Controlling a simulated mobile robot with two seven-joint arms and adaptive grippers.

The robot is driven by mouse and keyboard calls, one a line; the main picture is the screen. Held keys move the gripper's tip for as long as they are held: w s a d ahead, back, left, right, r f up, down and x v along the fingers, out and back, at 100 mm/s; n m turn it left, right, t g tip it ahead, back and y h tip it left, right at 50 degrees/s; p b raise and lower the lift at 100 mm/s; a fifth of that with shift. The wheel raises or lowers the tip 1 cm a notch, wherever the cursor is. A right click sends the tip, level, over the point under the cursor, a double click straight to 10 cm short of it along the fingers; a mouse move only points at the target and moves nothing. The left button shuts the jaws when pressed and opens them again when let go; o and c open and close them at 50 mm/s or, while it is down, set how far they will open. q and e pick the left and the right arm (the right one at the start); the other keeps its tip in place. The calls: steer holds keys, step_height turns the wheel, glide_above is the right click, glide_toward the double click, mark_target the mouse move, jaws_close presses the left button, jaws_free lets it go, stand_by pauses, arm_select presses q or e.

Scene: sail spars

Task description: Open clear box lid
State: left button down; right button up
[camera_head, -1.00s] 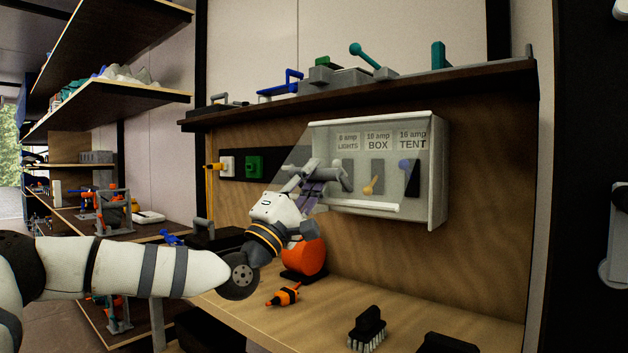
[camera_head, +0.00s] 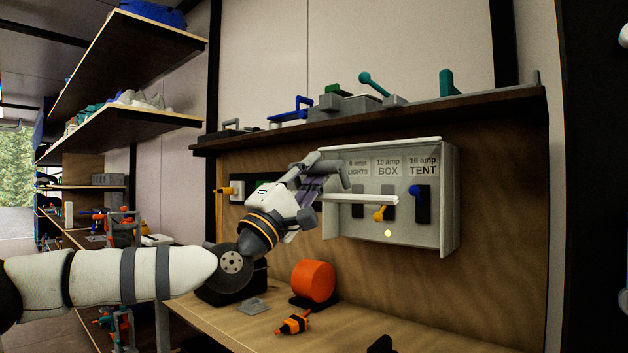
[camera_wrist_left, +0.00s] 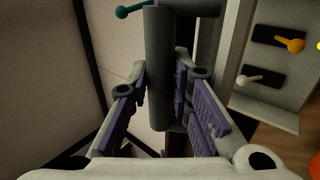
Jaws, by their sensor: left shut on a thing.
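The grey box (camera_head: 449,200) on the wooden back panel holds switches labelled LIGHTS, BOX and TENT. Its clear lid is hard to make out; a pale bar (camera_head: 362,199), seemingly its lower edge, crosses in front of the switches, above the box's bottom. The yellow switch (camera_head: 380,213) shows below this bar and the blue switch (camera_head: 416,190) to its right. My left gripper (camera_head: 323,177) is at the box's left side, shut on a grey cylindrical handle, apparently the lid's. The handle (camera_wrist_left: 160,70) lies between the purple finger pads in the left wrist view. My right gripper is not in view.
A shelf (camera_head: 480,102) with levers and blocks runs above the box. Below, the bench (camera_head: 350,328) carries an orange cylinder (camera_head: 313,281) and an orange-black tool (camera_head: 293,323). Tall shelves stand at the left.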

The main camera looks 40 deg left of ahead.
arm_select(q)
steer(key=shift+s+r, duration=0.2)
steer(key=shift+r, duration=0.5)
steer(key=shift+s+r, duration=0.2)
steer(key=shift+r, duration=0.55)
steer(key=shift+s+r, duration=0.2)
steer(key=shift+r, duration=0.5)
steer(key=c, duration=1.4)
jaws_free()
steer(key=shift+s+a+r, duration=0.1)
steer(key=v, duration=1.2)
steer(key=shift+f, duration=0.25)
